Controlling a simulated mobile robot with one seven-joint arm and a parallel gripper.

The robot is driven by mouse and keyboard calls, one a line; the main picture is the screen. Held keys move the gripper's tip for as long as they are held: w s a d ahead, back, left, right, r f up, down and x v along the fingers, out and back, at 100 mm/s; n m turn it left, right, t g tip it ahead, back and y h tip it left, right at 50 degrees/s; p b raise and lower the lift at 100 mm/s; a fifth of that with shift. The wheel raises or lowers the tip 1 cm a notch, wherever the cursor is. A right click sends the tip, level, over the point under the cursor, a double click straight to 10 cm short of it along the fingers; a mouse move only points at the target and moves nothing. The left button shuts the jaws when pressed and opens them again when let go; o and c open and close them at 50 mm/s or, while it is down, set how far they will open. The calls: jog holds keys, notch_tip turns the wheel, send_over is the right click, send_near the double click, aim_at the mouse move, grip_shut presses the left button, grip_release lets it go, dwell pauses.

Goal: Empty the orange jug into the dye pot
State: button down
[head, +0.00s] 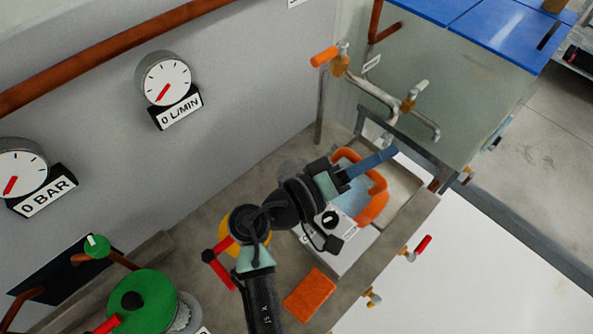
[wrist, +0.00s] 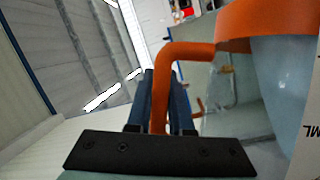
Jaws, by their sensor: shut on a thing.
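The orange jug has an orange rim and handle and a pale blue, see-through body. In the head view the jug (head: 375,207) is right of centre, over the pale sink-like recess, partly hidden behind my gripper. In the wrist view its handle (wrist: 163,88) stands between my blue fingers, and the body (wrist: 283,85) fills the right side. My gripper (head: 374,163) is shut on the handle; its fingers also show in the wrist view (wrist: 160,100). The jug's tilt and its contents are unclear. I cannot make out a dye pot for certain.
A white box with a black knob (head: 332,218) sits below the jug. An orange sponge-like block (head: 310,294) lies on the bench. A pipe with an orange-handled tap (head: 325,56) juts out behind the jug. A green wheel (head: 145,299) and gauges (head: 163,78) are left.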

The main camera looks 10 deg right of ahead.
aim_at(385, 193)
jog(key=shift+w+a+r+n+t+h, duration=0.25)
jog(key=shift+w+a+r+n, duration=0.45)
jog(key=shift+w+a, duration=0.2)
jog(key=shift+w+a+r+n+t+h, duration=0.15)
jog(key=shift+w+a+r+n+h, duration=0.1)
jog(key=shift+w+a+r+n, duration=0.5)
dwell(2.4)
